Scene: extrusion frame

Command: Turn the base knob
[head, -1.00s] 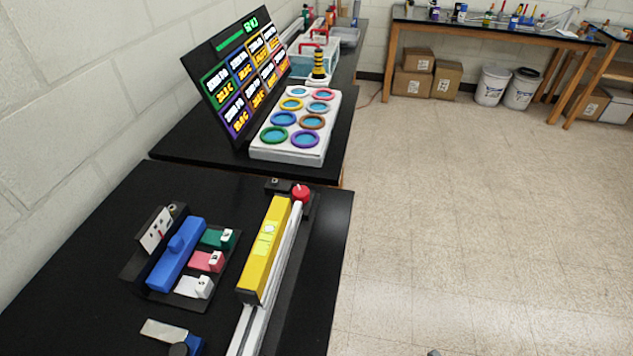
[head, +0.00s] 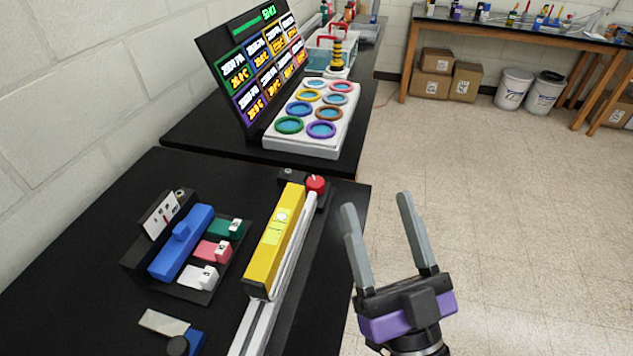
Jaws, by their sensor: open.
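A red round knob (head: 316,184) sits at the far end of a pale metal extrusion rail (head: 262,320) on the black table. A yellow bar (head: 275,240) with a level-like label lies along the rail. A dark round knob (head: 178,346) on a blue block shows at the bottom edge, partly cut off. I cannot tell from the picture which knob is the base knob. My gripper (head: 376,202), with grey fingers and a purple body, is open and empty. It appears right of the rail, beside the table's right edge in the picture, touching nothing.
Left of the rail stands a black fixture with a blue handle block (head: 181,243) and green, pink and white tabs. A white tray with coloured rings (head: 317,145) and a tilted dark display board (head: 252,62) stand behind.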

